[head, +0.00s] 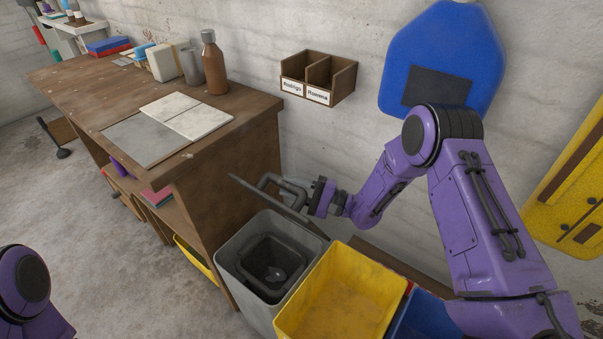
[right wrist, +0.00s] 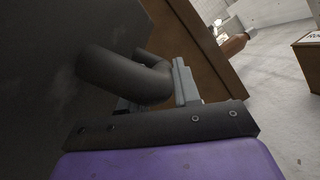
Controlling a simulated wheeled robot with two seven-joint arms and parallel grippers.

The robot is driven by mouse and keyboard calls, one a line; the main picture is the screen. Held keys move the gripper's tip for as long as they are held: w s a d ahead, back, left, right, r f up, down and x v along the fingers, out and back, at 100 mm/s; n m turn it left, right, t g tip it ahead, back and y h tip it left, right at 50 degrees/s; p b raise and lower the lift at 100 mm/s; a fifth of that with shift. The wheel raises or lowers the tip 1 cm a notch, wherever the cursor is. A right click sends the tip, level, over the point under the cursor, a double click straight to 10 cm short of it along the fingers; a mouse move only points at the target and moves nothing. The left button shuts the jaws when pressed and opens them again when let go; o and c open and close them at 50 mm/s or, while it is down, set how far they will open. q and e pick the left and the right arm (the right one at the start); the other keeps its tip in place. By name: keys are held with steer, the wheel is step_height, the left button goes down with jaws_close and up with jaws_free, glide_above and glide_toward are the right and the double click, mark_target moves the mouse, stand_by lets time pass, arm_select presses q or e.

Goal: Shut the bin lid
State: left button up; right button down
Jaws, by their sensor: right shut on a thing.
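The grey bin (head: 262,318) stands beside the workbench, open at the top, with a dark inner bucket (head: 262,262) showing inside. Its dark lid (head: 262,195) is raised and seen nearly edge-on above the bin. A curved tube handle (head: 268,180) sticks out from the lid. My right gripper (head: 302,194) is shut on the handle. In the right wrist view the handle (right wrist: 115,75) runs between the grey fingers (right wrist: 182,85), and the lid's dark face (right wrist: 40,50) fills the left side. My left gripper is out of view.
A yellow bin (head: 290,315) stands right of the grey bin, with a blue bin (head: 425,318) beyond it. The wooden workbench (head: 255,115) is close on the left. A wall-mounted pigeonhole box (head: 345,80) and a blue panel (head: 430,40) are behind.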

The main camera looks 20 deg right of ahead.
steer(key=s+a, duration=0.1)
steer(key=a+f+n, duration=0.1)
steer(key=shift+s+a+n+g, duration=0.3)
steer(key=shift+s+a, duration=0.05)
steer(key=shift+s+a+f, duration=0.3)
steer(key=shift+s+a, duration=0.1)
steer(key=shift+a, duration=0.35)
steer(key=c, duration=1.2)
jaws_free()
steer(key=o, duration=0.3)
steer(key=shift+s+r, duration=0.1)
steer(key=shift+r, duration=0.05)
